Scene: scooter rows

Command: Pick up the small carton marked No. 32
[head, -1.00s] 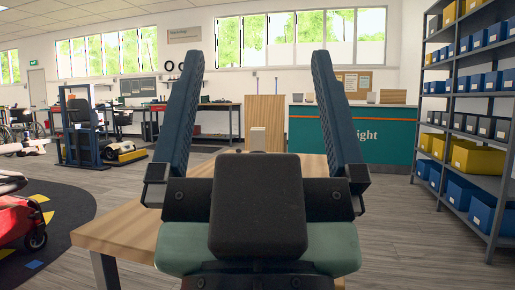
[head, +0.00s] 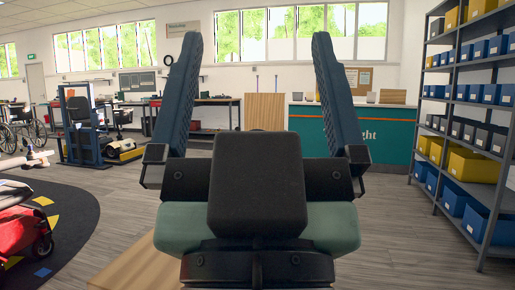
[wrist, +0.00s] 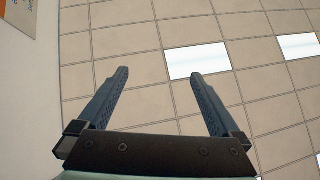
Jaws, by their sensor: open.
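My gripper (head: 258,48) is raised in the middle of the head view, its two dark blue fingers wide apart with nothing between them. It also shows open and empty in the wrist view (wrist: 160,74), which faces the ceiling tiles. I cannot make out a carton marked No. 32 in either view. Small items stand on the far green counter (head: 392,150), but they are too small to read. A wooden table (head: 135,272) shows only as a corner at the bottom left; my gripper and arm hide much of the area ahead.
A grey shelving rack (head: 447,120) with blue, yellow and dark bins stands at the right. A red scooter (head: 22,230) sits on a dark mat (head: 75,215) at the left. A wooden panel (head: 264,110) stands at the back. Grey floor (head: 385,225) is clear right of centre.

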